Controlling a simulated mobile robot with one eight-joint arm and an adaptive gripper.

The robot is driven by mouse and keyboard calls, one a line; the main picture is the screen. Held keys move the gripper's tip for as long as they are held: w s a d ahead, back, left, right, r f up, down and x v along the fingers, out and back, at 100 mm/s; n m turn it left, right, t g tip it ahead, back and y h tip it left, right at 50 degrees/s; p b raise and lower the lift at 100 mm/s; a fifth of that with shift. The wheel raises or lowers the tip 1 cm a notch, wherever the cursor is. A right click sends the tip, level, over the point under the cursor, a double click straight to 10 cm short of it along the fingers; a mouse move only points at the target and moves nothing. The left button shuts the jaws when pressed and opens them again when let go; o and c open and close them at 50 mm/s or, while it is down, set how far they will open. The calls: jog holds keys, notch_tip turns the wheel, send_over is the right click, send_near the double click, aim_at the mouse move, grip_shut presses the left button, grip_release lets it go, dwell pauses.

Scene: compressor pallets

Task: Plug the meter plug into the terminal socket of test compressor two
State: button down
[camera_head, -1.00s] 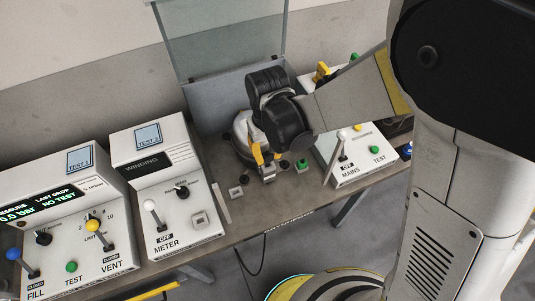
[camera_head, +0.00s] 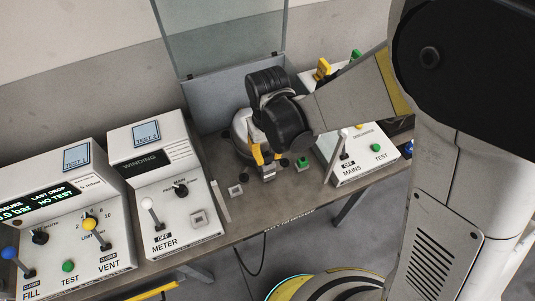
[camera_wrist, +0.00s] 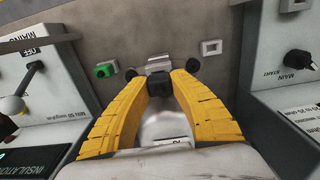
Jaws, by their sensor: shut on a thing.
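My gripper (camera_head: 260,158) has its yellow fingers down at the front of a pale rounded compressor (camera_head: 239,128) on the bench. In the wrist view, its fingertips (camera_wrist: 163,83) are shut on a small dark block, which looks like the meter plug (camera_wrist: 164,81). A silver metal piece (camera_wrist: 158,64) lies just beyond the block. The compressor's pale body (camera_wrist: 166,125) shows between the fingers. I cannot make out the terminal socket, or whether the plug touches it. My wrist hides part of the compressor in the head view.
The meter console (camera_head: 170,190) stands left of the compressor, the pressure console (camera_head: 60,225) farther left. The mains console (camera_head: 350,165) stands right. A small square fixture (camera_head: 235,190) and a green piece (camera_head: 302,163) sit on the bench. A clear panel (camera_head: 235,35) rises behind.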

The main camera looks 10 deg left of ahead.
jog(key=shift+f+b, duration=0.45)
jog(key=shift+f, duration=0.15)
jog(key=c, duration=1.2)
grip_release()
notch_tip(320, 180, up, 12)
jog(key=shift+r, duration=0.1)
